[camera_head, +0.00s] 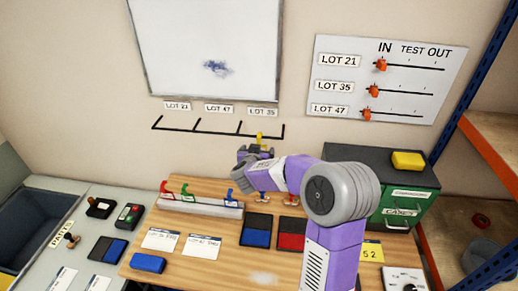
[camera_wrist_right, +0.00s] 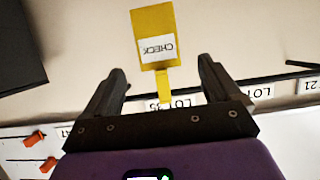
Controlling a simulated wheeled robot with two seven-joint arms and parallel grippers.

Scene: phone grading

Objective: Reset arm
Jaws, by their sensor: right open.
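My right gripper (camera_head: 256,150) is at the wall, just under the right end of the black rail (camera_head: 197,131), below the LOT 35 label (camera_head: 262,112). In the right wrist view the gripper (camera_wrist_right: 162,72) is open, with a finger on each side of a yellow CHECK tag (camera_wrist_right: 152,22). The tag's narrow stem (camera_wrist_right: 163,88) lies between the fingers with gaps on both sides. The tag (camera_head: 260,137) also shows small at the rail in the head view. Whether it hangs on the rail is unclear. My left gripper is out of view.
A wooden table (camera_head: 190,270) below holds a rack with coloured hooks (camera_head: 202,204), cards, and blue and red pads (camera_head: 291,232). A green cabinet (camera_head: 405,200) with a yellow block (camera_head: 408,160) stands right of my arm. Orange shelving (camera_head: 490,150) is at far right.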

